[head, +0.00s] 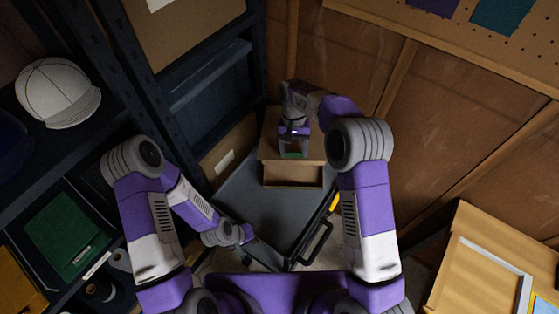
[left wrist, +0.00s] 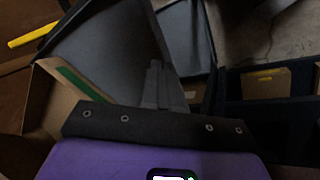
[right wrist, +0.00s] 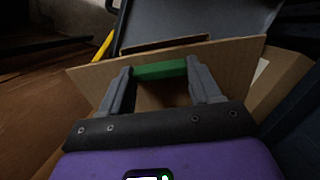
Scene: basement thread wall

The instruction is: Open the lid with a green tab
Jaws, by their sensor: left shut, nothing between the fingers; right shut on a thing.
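A cardboard box (head: 314,155) stands on a grey cart. Its lid carries a green tab (head: 292,154). My right gripper (head: 292,150) reaches to the tab from above. In the right wrist view, the green tab (right wrist: 160,70) lies between the two fingers of my right gripper (right wrist: 161,76), which is shut on it. A brown cardboard panel (right wrist: 232,53) shows behind the tab. How far the lid is raised is hard to tell. My left gripper (head: 248,236) is shut and empty, low and left of the box; its fingers (left wrist: 160,75) are together in the left wrist view.
The grey cart (head: 245,190) has a dark handle (head: 318,242) at its front right. A dark shelf at left holds a white cap (head: 58,92) and a green box (head: 68,235). A wooden wall (head: 440,120) closes the right. A wooden board (head: 465,255) stands at lower right.

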